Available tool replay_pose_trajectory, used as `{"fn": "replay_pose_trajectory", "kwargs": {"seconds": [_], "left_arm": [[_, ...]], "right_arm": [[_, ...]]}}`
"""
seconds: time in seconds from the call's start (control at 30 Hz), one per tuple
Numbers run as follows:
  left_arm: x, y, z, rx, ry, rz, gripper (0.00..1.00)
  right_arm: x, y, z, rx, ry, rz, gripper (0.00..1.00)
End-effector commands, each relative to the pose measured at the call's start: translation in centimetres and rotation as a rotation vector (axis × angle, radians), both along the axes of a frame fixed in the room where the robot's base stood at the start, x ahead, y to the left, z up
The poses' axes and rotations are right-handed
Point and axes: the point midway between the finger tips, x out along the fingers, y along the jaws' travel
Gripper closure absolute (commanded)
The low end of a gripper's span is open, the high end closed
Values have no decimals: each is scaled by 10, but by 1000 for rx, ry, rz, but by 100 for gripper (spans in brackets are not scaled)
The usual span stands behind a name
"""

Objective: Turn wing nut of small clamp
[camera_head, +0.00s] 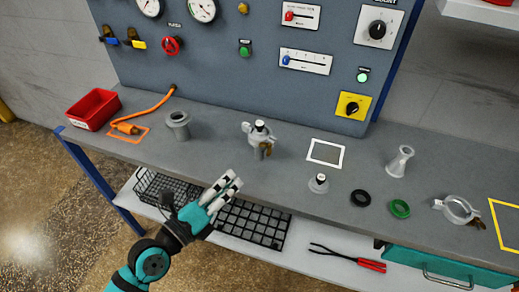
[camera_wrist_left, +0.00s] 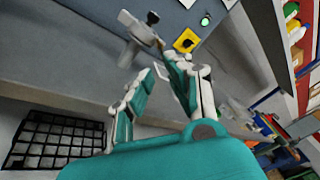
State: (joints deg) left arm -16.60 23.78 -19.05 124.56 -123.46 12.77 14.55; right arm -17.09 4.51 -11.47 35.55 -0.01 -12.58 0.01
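The small clamp (camera_head: 249,128) sits around a grey metal fitting that stands on the bench below the panel. A brass-coloured wing nut (camera_head: 265,149) shows on its front right side. My left gripper (camera_head: 234,178) is in front of the fitting and a little to its left, near the bench's front edge. Its two fingers are apart with nothing between them, and it does not touch the clamp. In the left wrist view the fitting with the clamp (camera_wrist_left: 136,32) shows beyond the fingertips (camera_wrist_left: 154,62); the wing nut is hard to make out there. My right gripper is not in view.
A grey flanged cup (camera_head: 178,125) stands left of the fitting. A small flanged part (camera_head: 318,184), black ring (camera_head: 360,198), green ring (camera_head: 400,208) and larger clamp (camera_head: 458,209) lie to the right. A red bin (camera_head: 92,108) is at the left end.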

Motion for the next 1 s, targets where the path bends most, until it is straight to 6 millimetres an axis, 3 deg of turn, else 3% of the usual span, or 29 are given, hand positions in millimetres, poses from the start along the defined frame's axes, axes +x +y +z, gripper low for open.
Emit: {"fn": "replay_pose_trajectory", "kwargs": {"seconds": [0.3, 0.5, 1.0], "left_arm": [[57, -43, 2, -2, -1, -1, 84], [82, -62, 0, -2, 3, -2, 84], [93, -71, -1, -2, 3, -2, 86]], "right_arm": [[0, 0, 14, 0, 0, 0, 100], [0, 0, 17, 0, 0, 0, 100], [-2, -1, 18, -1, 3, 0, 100]]}}
